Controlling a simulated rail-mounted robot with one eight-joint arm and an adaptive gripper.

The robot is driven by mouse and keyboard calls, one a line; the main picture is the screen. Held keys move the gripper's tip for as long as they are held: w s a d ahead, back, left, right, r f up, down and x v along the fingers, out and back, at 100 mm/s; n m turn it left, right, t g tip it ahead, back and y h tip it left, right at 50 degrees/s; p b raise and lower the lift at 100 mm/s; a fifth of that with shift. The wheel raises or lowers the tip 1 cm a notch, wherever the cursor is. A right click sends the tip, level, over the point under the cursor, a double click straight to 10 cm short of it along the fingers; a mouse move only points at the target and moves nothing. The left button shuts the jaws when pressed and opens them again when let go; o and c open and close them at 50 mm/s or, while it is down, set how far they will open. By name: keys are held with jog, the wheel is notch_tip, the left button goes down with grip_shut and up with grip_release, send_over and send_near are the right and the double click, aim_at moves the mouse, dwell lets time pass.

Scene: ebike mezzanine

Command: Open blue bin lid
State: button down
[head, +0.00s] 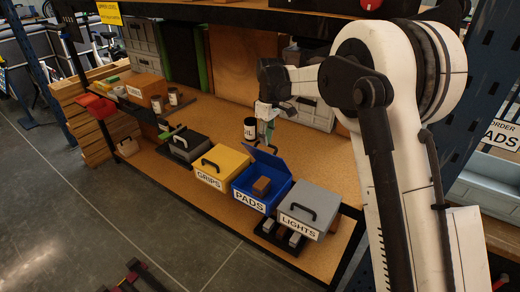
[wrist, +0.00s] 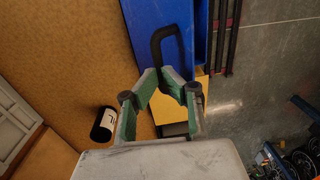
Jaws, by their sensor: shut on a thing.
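The blue bin (head: 249,201), labelled PADS, stands on the wooden shelf in the head view. Its blue lid (head: 267,161) is raised and tilted up at the back, and a brown block (head: 261,186) shows inside. My gripper (head: 268,136) is above the lid, seen small in the head view. In the wrist view, the green-padded fingers (wrist: 160,74) are shut on the black lid handle (wrist: 155,42), with the blue lid (wrist: 160,12) behind it. The exact contact at the handle is partly hidden by the fingertips.
The yellow GRIPS bin (head: 221,167) stands left of the blue bin and the grey LIGHTS bin (head: 309,208) right of it, both with lids down. A dark can (head: 250,128) stands behind. An upper shelf edge (head: 230,15) runs above.

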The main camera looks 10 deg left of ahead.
jog(key=w+d+f, duration=0.2)
jog(key=w+d, duration=0.3)
jog(key=w, duration=0.6)
jog(key=shift+d+f+b, duration=0.3)
jog(key=shift+d+b, duration=0.05)
jog(key=shift+b, duration=0.1)
dwell(0.4)
dwell(0.5)
jog(key=c, duration=1.9)
grip_release()
